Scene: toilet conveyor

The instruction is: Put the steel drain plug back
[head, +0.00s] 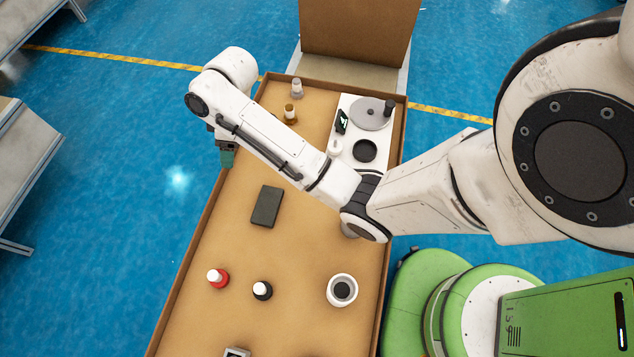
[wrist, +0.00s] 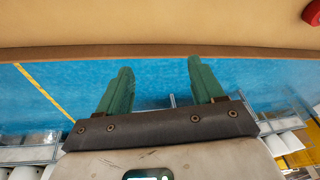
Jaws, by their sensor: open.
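A small pale grey plug-shaped piece (head: 297,88), which looks like the steel drain plug, stands at the far end of the brown tabletop. A white ring with a dark round opening (head: 342,289) sits at the near right. A dark round opening (head: 364,150) also shows in the white panel (head: 352,170). Which one is the drain is unclear. My gripper (head: 227,160) hangs at the table's left edge, well away from the grey piece. In the wrist view its green fingers (wrist: 158,65) are spread and empty, with blue floor between them. The grey piece is not visible there.
A brass piece (head: 291,113) stands near the grey one. A dark block (head: 266,206), a red piece (head: 218,278) and a black piece (head: 262,290) rest nearer. A grey disc (head: 370,113) lies on the panel. My arm crosses the table's middle.

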